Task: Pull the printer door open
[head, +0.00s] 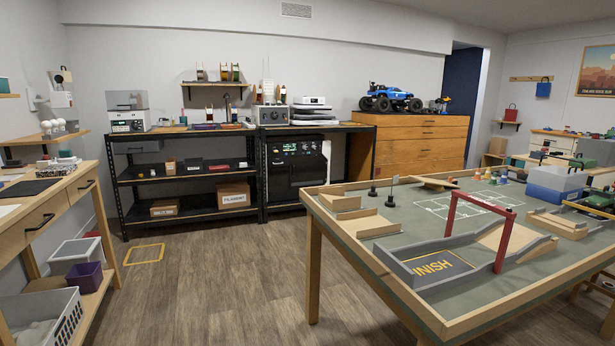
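A boxy black machine with a small lit panel, which looks like the printer (296,172), stands inside the right part of the black shelf rack at the back wall. Its front is dark and looks closed. A pale strip runs along its right edge. The door's handle is too small to make out. A rack post stands close to its left side. My gripper is not in view, and nothing shows in contact with the printer.
A large track table (318,214) with a wooden rim fills the right foreground. A wooden workbench (62,200) stands at the left. Open wood floor (215,275) lies between them and reaches the rack. A yellow floor outline (145,254) lies near the rack's left end.

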